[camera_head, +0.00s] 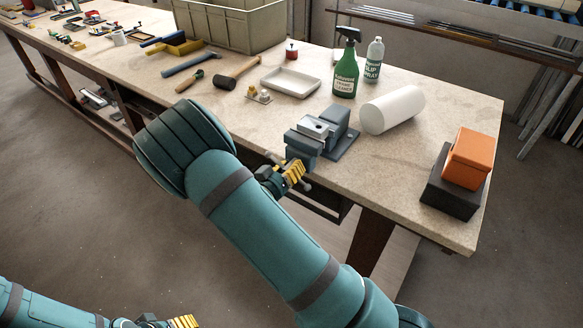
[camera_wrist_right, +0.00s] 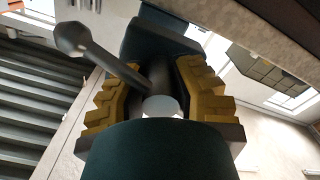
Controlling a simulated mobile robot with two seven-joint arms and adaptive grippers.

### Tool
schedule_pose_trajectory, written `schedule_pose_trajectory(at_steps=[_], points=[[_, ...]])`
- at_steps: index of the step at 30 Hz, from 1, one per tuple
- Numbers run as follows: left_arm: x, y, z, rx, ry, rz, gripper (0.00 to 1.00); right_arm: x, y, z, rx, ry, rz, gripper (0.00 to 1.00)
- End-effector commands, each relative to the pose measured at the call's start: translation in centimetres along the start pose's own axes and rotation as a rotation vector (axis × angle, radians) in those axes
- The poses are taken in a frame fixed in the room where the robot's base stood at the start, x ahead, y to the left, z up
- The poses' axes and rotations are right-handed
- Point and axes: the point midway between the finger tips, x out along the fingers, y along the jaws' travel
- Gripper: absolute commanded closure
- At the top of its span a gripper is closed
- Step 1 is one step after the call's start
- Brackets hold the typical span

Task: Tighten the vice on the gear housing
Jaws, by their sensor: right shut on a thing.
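The grey-blue vice (camera_head: 342,142) stands at the front edge of the workbench. A small silvery block with a hole, apparently the gear housing (camera_head: 314,127), sits between its jaws; I cannot tell how tightly. My right gripper (camera_head: 289,178) is at the vice's front, below the table top's edge, shut on the vice handle. In the right wrist view the yellow finger pads of the gripper (camera_wrist_right: 158,92) stand either side of the handle (camera_wrist_right: 110,62), a grey bar with a ball end sticking out up-left. My left gripper (camera_head: 172,322) is partly cut off at the bottom edge; its opening is unclear.
An orange box (camera_head: 468,158) sits on a dark box (camera_head: 450,193) at right. A white tray (camera_head: 291,82), mallet and hammer lie further left.

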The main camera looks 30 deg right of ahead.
Motion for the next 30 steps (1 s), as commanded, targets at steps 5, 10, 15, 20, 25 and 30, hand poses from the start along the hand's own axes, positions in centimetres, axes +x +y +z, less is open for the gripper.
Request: schedule_pose_trajectory(at_steps=[5, 10, 15, 20, 25, 30], points=[[0.13, -0.05, -0.03, 0.0, 0.001, 0.0, 0.38, 0.06, 0.14, 0.26, 0.038, -0.005, 0.004, 1.0], [0.11, -0.04, -0.03, 0.0, 0.001, 0.0, 0.38, 0.07, 0.16, 0.29, 0.035, -0.006, 0.004, 1.0], [0.11, -0.04, -0.03, 0.0, 0.001, 0.0, 0.38, 0.07, 0.18, 0.34, 0.034, -0.007, 0.004, 1.0], [0.12, -0.04, -0.03, 0.0, 0.001, 0.0, 0.38, 0.07, 0.19, 0.38, 0.033, -0.008, 0.004, 1.0], [0.12, -0.04, -0.02, 0.0, 0.001, 0.0, 0.38, 0.07, 0.2, 0.42, 0.032, -0.009, 0.005, 1.0], [0.12, -0.04, -0.02, 0.0, 0.001, 0.0, 0.38, 0.07, 0.21, 0.46, 0.032, -0.01, 0.005, 1.0]])
